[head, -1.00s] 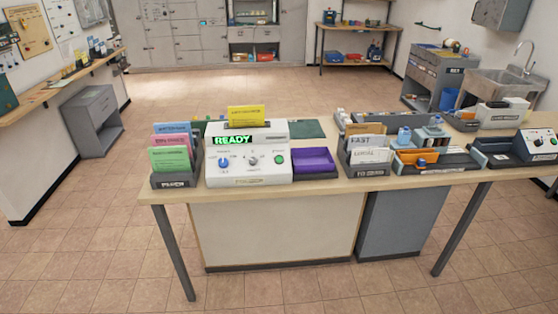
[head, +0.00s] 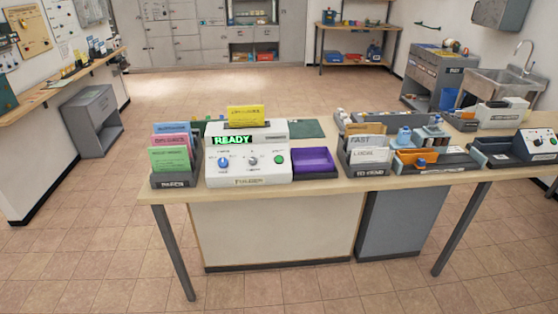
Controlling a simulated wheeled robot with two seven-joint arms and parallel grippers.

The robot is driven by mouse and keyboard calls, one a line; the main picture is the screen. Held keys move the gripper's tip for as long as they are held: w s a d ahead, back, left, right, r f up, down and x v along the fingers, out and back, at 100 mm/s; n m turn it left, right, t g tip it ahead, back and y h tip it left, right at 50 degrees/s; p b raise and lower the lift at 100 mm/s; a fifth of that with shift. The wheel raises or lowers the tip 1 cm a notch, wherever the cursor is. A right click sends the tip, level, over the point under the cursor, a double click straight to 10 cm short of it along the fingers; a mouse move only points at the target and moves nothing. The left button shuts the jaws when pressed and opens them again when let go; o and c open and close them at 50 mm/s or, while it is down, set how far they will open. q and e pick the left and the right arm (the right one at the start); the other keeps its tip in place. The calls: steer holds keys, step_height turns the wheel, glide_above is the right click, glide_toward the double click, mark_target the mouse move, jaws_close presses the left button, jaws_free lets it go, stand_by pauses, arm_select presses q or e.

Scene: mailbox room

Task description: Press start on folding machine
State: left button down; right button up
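The white folding machine (head: 247,168) stands on the table's left half, with a green "READY" on its display (head: 233,140). Its front has a blue knob (head: 223,163), a smaller dial (head: 252,161) and a round green button (head: 278,160) at the right. A yellow sheet or card (head: 246,115) stands upright in the top of the machine. A purple tray (head: 314,161) sits directly to its right. Neither of my grippers shows in the head view.
The wooden table (head: 320,187) has a card rack (head: 172,162) left of the machine and a sorter (head: 362,156) right of the tray. Another device with buttons (head: 535,145) is at the far right. The tiled floor (head: 90,235) in front of the table is clear.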

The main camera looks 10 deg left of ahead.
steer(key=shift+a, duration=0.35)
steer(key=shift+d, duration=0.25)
